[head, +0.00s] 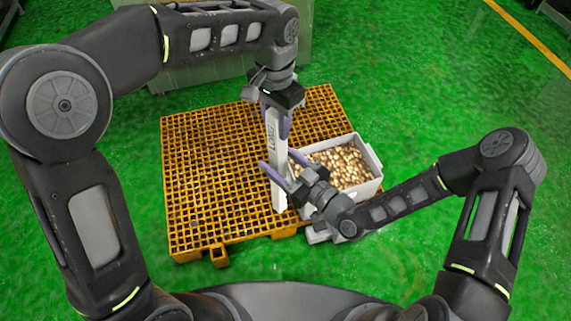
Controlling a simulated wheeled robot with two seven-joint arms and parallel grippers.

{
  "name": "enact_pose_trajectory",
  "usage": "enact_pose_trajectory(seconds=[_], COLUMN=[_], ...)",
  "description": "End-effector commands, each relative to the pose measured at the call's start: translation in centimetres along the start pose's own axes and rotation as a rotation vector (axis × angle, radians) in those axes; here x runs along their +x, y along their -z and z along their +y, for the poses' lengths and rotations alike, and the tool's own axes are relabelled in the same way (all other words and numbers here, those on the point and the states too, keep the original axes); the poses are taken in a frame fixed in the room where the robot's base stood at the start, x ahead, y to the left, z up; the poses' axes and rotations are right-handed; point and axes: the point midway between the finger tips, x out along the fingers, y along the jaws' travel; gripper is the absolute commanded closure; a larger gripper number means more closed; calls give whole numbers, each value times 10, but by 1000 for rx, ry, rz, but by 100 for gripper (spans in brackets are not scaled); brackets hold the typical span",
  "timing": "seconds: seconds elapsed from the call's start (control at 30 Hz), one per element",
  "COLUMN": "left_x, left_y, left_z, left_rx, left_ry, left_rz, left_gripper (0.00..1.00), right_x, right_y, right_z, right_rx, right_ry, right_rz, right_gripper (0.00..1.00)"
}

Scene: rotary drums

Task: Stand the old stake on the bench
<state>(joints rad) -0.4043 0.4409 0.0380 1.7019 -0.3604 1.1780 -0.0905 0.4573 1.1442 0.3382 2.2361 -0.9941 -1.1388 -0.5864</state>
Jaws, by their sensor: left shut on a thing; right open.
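A long white stake (273,142) with dark lettering on its side hangs close to upright. My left gripper (276,112) is shut on its upper part, and purple finger pads show beside it. The lower end of the stake reaches down over the orange pallet's near right part; whether it touches is not clear. My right gripper (278,160) is open, its purple fingers by the lower half of the stake. I cannot tell whether they touch it. A grey metal bench-like block (185,76) stands at the back, partly hidden behind my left arm.
An orange grid pallet (200,160) lies on the green floor. A grey crate (373,158) full of small round tan pieces stands at its right, close to my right gripper. Green floor is clear at the right, with a yellow line (530,38).

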Motion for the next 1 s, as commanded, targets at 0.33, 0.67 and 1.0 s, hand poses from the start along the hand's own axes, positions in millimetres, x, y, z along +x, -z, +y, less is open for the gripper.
enact_pose_trajectory(seconds=[0.33, 0.67, 1.0], left_x=[0, 0, 0], left_y=[0, 0, 0], left_z=[0, 0, 0], left_rx=[0, 0, 0], left_ry=[0, 0, 0], left_rz=[1, 1, 1], left_gripper=[100, 100, 100], right_x=[0, 0, 0], right_y=[0, 0, 0], right_z=[0, 0, 0], right_rx=[0, 0, 0], right_ry=[0, 0, 0], right_rz=[-1, -1, -1], right_gripper=[52, 79, 100])
